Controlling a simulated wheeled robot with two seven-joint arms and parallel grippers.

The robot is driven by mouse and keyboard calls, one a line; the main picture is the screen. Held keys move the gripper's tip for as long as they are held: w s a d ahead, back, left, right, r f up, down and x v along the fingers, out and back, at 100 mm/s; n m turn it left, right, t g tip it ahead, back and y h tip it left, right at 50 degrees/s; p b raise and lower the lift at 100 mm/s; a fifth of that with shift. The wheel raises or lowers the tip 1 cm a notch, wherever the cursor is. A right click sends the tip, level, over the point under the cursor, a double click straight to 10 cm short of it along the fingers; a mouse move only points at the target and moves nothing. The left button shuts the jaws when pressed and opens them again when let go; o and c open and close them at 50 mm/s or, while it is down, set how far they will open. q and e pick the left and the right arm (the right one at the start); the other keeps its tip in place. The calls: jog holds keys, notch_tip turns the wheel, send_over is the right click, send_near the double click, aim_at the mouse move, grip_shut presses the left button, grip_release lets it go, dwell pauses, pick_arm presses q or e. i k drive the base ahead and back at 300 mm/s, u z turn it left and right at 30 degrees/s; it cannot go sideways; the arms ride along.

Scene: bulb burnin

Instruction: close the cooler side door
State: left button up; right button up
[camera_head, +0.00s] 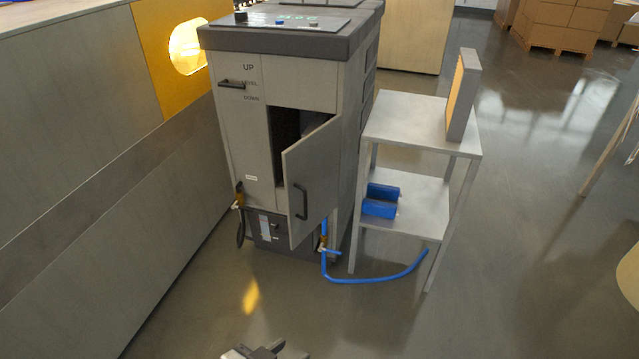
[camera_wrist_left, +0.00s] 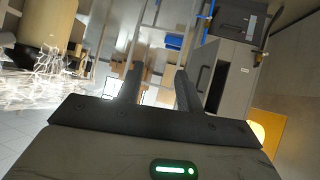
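The grey cooler (camera_head: 235,130) stands upright beside the left wall in the head view. Its side door (camera_head: 311,180) is swung partly open, hinged on its right edge in the picture, showing a dark interior (camera_head: 290,135). A dark vertical handle (camera_head: 300,201) is on the door's outer face. My left gripper (camera_head: 280,352) is at the bottom edge of the head view, well in front of the door and touching nothing. In the left wrist view its fingers (camera_wrist_left: 157,88) are apart and empty, and the cooler (camera_wrist_left: 236,75) shows upside down at the right. My right gripper is out of view.
The floor in front is clear. Cardboard boxes (camera_head: 570,22) are far back.

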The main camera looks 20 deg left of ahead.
aim_at(310, 166)
jog(key=k, duration=0.55)
jog(key=u, duration=0.6)
jog(key=i, duration=1.55)
